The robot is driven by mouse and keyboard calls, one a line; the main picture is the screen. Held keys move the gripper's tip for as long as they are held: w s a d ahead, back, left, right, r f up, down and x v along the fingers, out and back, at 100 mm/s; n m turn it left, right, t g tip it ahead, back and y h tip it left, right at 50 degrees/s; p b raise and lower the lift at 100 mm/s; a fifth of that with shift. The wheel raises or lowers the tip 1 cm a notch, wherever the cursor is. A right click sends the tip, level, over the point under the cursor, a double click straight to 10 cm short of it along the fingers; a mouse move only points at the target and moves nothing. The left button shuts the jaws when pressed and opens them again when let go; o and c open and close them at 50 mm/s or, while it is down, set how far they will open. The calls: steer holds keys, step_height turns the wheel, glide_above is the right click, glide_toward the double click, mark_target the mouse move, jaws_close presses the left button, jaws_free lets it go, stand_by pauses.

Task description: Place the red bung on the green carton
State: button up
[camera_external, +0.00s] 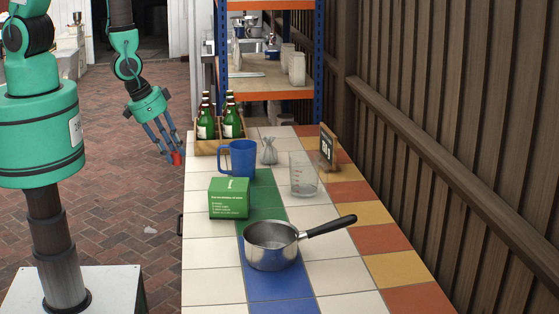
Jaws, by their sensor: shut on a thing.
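My gripper (172,156) hangs at the left of the tiled counter, pointing down and to the right. It is shut on the red bung (176,159), a small red piece between its fingertips. In the picture the bung shows just left of the counter's edge, over the brick floor. The green carton (229,198) stands upright on the counter's left side, with white print on its front. It is apart from my gripper, to the right and nearer the camera. The carton's top shows a small white mark.
A blue mug (240,158) stands behind the carton and a steel saucepan (271,246) in front. The counter's front right (366,300) is clear.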

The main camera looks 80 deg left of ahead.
steer(key=w+d+p, duration=0.1)
steer(key=w, duration=0.4)
steer(key=w+d+f, duration=0.1)
steer(key=w+d, duration=0.1)
steer(key=w, duration=0.2)
steer(key=w+d+p, duration=0.1)
steer(key=w, duration=0.4)
steer(key=shift+w+d+f+p, duration=0.2)
steer(key=shift+w+p, duration=0.1)
steer(key=shift+f+b, duration=0.35)
steer(key=shift+f, duration=1.45)
steer(key=shift+f, duration=0.1)
steer(key=o, duration=0.9)
steer(key=p+v, duration=0.2)
steer(key=v, duration=1)
